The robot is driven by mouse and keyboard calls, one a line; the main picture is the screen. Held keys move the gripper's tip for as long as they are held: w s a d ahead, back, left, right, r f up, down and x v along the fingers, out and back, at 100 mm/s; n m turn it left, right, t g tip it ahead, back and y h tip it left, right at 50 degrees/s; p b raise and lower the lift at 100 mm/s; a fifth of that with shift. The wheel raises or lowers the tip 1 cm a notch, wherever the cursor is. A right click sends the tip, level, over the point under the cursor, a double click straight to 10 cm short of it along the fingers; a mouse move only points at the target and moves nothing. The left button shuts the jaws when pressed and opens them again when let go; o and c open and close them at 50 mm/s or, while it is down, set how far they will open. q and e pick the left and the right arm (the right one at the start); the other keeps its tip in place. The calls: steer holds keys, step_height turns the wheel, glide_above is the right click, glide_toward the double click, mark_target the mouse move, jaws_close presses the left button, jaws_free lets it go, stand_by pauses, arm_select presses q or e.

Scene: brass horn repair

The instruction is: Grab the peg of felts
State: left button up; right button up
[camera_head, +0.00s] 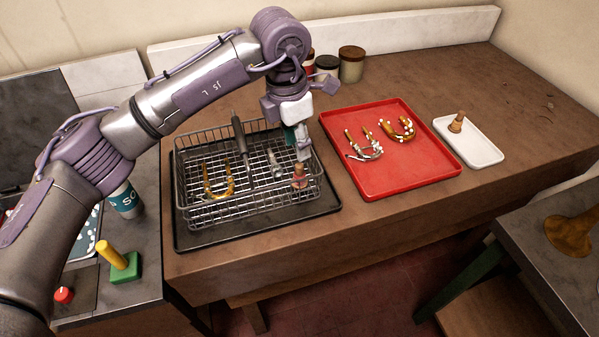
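A small reddish-brown upright piece (300,177), which looks like the peg of felts, stands at the right front inside the wire basket (250,207). My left gripper (303,156) points down right above it, at its top. The fingers look close together, but whether they touch or grip the piece cannot be made out. Another upright peg, yellow on a green block (122,268), stands on the left bench. A small brown peg-like piece (457,122) stands in the white tray (482,153). My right gripper is out of view.
The basket sits on a dark tray (190,240) and also holds a brass bow (217,185) and a dark-handled tool (239,132). A red tray (385,182) with brass parts lies to its right. Jars (351,65) stand behind. The bench's far right is clear.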

mark_target(299, 165)
arm_select(q)
steer(key=f, duration=0.2)
steer(key=f+p, duration=0.1)
steer(key=shift+s+d+f, duration=0.1)
steer(key=shift+d+f, duration=0.1)
steer(key=shift+f, duration=0.4)
steer(key=shift+f+p, duration=0.3)
step_height(299, 165, down, 4)
steer(key=shift+d+r+p, duration=0.15)
steer(key=shift+r+p, duration=0.1)
steer(key=shift+p, duration=0.85)
steer(key=shift+w+d+f, duration=0.1)
steer(key=shift+w+f, duration=0.15)
steer(key=shift+f, duration=0.35)
steer(key=c, duration=0.7)
